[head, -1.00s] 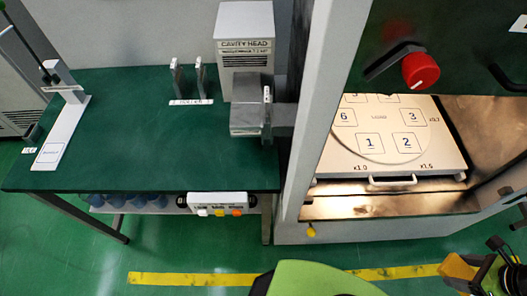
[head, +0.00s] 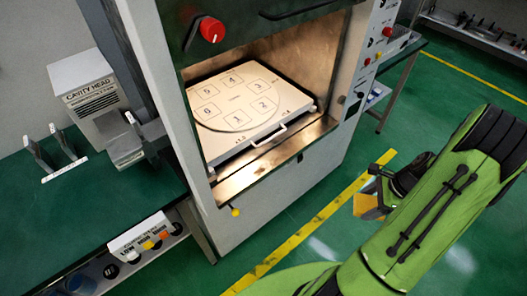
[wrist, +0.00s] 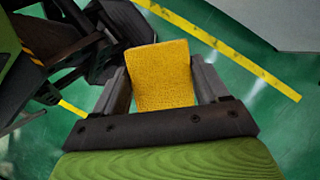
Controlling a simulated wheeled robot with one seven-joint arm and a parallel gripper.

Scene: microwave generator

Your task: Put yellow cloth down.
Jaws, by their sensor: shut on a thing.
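The yellow cloth (wrist: 160,77) is held between the two fingers of my gripper (wrist: 161,70) in the wrist view. It stands out as a flat, textured yellow piece over the green floor, clear of any surface as far as I can see. In the head view the cloth (head: 367,206) shows as a small yellow-orange patch low in front of the cabinet, partly hidden by my arm. My fingers are hard to make out there.
The open cabinet (head: 243,180) holds a numbered turntable plate (head: 235,100) with a front handle. A green bench (head: 60,210) with a cavity head box (head: 92,95) stands left. A side table (head: 405,62) stands right. A yellow floor line (head: 310,225) crosses open green floor.

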